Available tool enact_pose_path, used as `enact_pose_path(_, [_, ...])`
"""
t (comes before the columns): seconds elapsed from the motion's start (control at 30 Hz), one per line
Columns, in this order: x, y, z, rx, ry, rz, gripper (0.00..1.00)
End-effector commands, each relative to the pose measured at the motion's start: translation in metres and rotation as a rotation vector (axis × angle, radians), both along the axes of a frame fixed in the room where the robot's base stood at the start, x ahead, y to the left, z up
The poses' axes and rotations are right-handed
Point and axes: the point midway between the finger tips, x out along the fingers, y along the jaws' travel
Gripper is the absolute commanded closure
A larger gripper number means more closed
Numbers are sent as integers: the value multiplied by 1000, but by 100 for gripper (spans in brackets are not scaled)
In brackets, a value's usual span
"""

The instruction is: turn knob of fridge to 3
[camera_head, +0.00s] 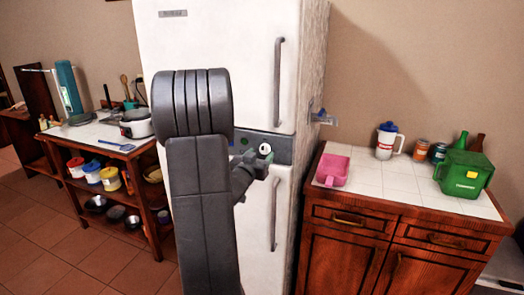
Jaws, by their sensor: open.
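The white fridge (225,40) stands in the middle, with an upper and a lower door, each with a grey vertical handle. A grey control strip (282,147) runs between the doors. A small round white knob-like part (265,149) shows at the strip, just by my gripper (262,160). My gripper is open and right in front of the strip. I cannot tell whether it touches the knob. My dark grey arm hides the left part of the strip and much of the lower door. The knob's numbers are too small to read.
A wooden cabinet with a white tiled top (380,178) stands to the right, holding a pink container (333,170), a white jug (387,140) and a green box (463,174). A wooden shelf table (150,195) with pots and jars stands left. Tiled floor (60,250) is clear at front left.

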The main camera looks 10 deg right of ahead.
Motion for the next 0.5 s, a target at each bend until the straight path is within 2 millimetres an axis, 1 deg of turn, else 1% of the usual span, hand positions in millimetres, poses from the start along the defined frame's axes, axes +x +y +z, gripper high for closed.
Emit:
enact_pose_path(0.03, [6,-5,1,0,2,-1,44])
enact_pose_path(0.1, [13,-9,1,1,1,-1,44])
enact_pose_path(0.2, [20,-13,0,1,1,-1,44])
enact_pose_path(0.5, [23,-15,0,1,1,1,44])
